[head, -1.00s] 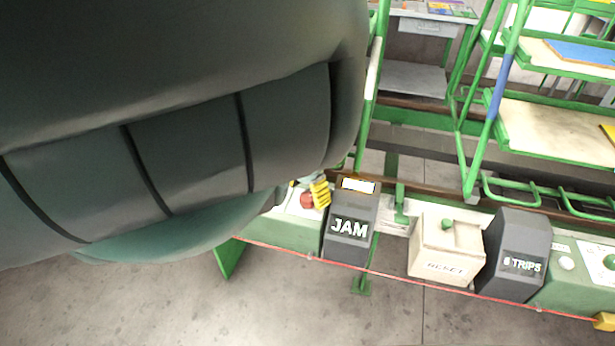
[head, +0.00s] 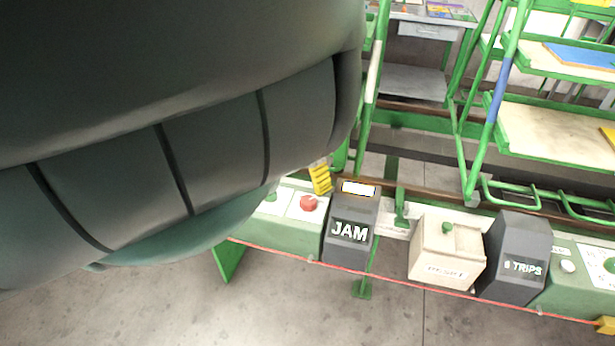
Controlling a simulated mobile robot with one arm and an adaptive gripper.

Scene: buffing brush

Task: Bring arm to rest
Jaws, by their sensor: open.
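A large dark grey-green rounded part of my own arm fills the upper left of the head view, close to the camera. My gripper does not show; it is outside the view or hidden behind the arm. Below and right of the arm, a green control rail carries a red button (head: 308,203), a dark box marked JAM (head: 350,232), a beige box marked RESET (head: 446,252) with a green knob, and a dark box marked TRIPS (head: 516,258).
A red cord (head: 400,281) runs along the rail's front. A yellow ribbed piece (head: 320,179) stands behind the red button. A green-framed rack (head: 550,135) with shelves stands at the right, and a grey table (head: 418,50) behind. Bare concrete floor (head: 250,310) lies in front.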

